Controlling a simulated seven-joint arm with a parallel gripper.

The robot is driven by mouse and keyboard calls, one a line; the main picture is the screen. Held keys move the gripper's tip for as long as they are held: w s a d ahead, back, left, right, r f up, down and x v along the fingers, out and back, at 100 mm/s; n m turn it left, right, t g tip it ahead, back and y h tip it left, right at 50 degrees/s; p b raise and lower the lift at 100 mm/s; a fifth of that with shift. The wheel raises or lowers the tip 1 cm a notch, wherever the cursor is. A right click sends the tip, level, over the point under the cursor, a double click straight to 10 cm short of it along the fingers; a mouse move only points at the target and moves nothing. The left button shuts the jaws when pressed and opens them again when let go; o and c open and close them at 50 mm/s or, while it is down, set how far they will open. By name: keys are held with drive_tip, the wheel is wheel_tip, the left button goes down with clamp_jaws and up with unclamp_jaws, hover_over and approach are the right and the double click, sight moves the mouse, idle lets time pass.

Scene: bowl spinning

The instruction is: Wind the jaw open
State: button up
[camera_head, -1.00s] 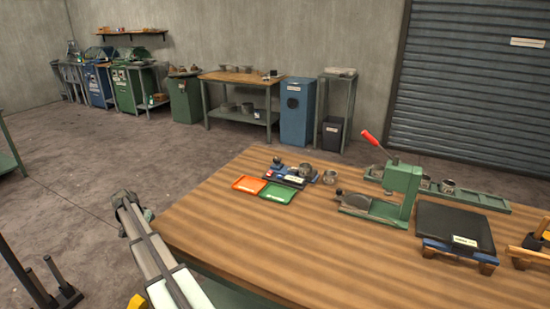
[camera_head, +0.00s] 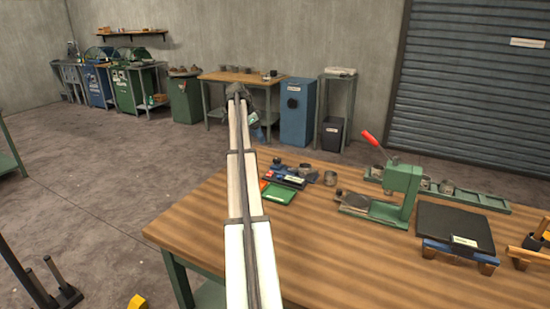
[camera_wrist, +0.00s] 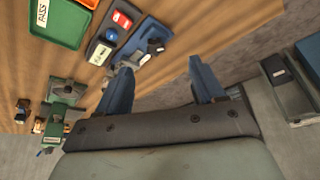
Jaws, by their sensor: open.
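My gripper (camera_wrist: 165,78) shows two blue fingers spread apart in the wrist view, with nothing between them. In the head view my arm reaches out past the bench's far left edge, and its own end hides the fingers. A small blue device (camera_wrist: 147,35) with a dark round knob and pale metal parts lies just beyond the left finger. It also shows in the head view (camera_head: 277,170), right of my arm. I cannot make out which part is the jaw.
A green tray (camera_head: 279,194) and an orange tray (camera_wrist: 87,3) lie beside the device. A green press (camera_head: 401,190) with a raised red lever, metal cups (camera_head: 330,178) and a black plate (camera_head: 454,226) stand further right. The bench's near middle (camera_head: 330,255) is bare.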

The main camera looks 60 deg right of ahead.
sight(277, 159)
drive_tip(key=shift+m, duration=0.3)
drive_tip(key=s+x, duration=0.1)
drive_tip(key=x, duration=0.8)
drive_tip(key=s+d+r+x, duration=0.1)
drive_tip(key=x, duration=0.3)
drive_tip(key=shift+s+f, duration=0.3)
drive_tip(key=shift+s, duration=0.05)
drive_tip(key=c, duration=1.1)
